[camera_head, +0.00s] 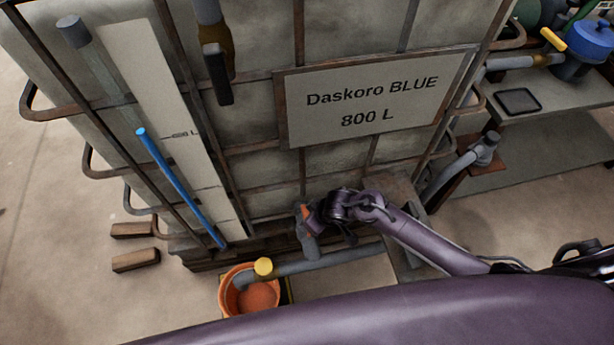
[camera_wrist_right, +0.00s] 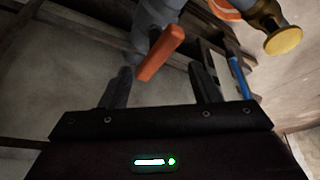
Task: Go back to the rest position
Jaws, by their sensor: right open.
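My right gripper (camera_head: 318,220) is low in front of the caged vat (camera_head: 236,155), beside the orange valve handle (camera_head: 305,212). In the right wrist view the two fingers of my right gripper (camera_wrist_right: 161,72) stand apart with a clear gap. The orange handle (camera_wrist_right: 160,55) shows just beyond the fingertips, between them in the picture; I cannot tell whether it touches either finger. My left gripper is not in view.
A grey outlet pipe (camera_head: 320,262) with a yellow cap (camera_head: 264,267) ends over an orange bucket (camera_head: 236,294). A sign (camera_head: 372,95) reads Daskoro BLUE 800 L. A blue-filled level tube (camera_head: 180,188) runs up the vat. Wooden blocks (camera_head: 135,259) lie left.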

